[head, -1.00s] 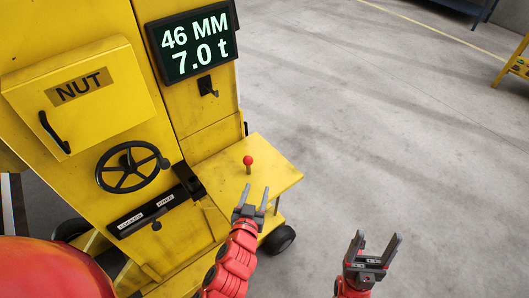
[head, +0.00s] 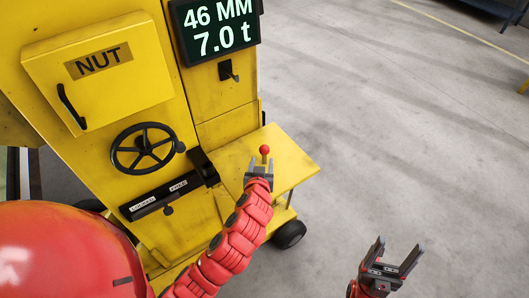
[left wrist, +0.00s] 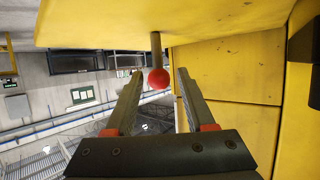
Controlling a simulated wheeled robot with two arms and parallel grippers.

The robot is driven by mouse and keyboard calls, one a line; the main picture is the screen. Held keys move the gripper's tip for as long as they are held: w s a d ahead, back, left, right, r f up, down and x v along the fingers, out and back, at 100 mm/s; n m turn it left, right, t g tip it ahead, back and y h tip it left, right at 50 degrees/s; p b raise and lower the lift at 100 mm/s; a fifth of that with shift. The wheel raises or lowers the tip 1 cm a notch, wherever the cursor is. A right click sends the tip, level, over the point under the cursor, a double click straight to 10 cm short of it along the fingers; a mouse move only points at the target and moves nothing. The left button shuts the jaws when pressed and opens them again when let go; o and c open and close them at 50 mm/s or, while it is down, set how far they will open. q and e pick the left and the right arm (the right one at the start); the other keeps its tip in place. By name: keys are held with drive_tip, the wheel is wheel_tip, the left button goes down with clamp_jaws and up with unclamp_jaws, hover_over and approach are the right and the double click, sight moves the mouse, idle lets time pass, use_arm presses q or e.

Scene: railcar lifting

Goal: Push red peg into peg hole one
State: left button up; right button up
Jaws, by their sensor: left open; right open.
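The red peg (head: 264,150) has a round red head on a thin stem and stands upright on the yellow shelf (head: 293,170). In the left wrist view the peg's red head (left wrist: 158,78) appears between the fingertips of my open left gripper (left wrist: 160,84), with its grey stem running to the shelf. In the head view my left gripper (head: 260,170) is right at the peg, partly hiding the stem. I cannot tell whether a finger touches it. My right gripper (head: 396,259) is open and empty over the floor. I cannot make out peg hole one.
The yellow machine carries a NUT box (head: 98,75), a black handwheel (head: 143,149), a labelled slot plate (head: 166,196) and a display (head: 215,27) reading 46 MM, 7.0 t. A black hook (head: 228,71) sits below the display. The grey floor to the right is clear.

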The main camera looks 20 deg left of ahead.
sight(264, 157)
use_arm(q)
drive_tip(key=shift+w+a+f, duration=0.15)
drive_tip(key=shift+w+f, duration=0.1)
drive_tip(key=shift+w, duration=0.4)
drive_tip(key=shift+w+f+p, duration=0.25)
drive_tip(key=shift+w+p, duration=0.35)
drive_tip(key=shift+p, duration=0.1)
drive_tip(key=p+x, duration=0.1)
drive_tip(key=x, duration=0.1)
drive_tip(key=shift+w+f, duration=0.3)
drive_tip(key=shift+w+a+f, duration=0.15)
drive_tip(key=shift+w+f, duration=0.15)
drive_tip(key=shift+w, duration=0.1)
drive_tip(key=shift+c, duration=0.2)
clamp_jaws()
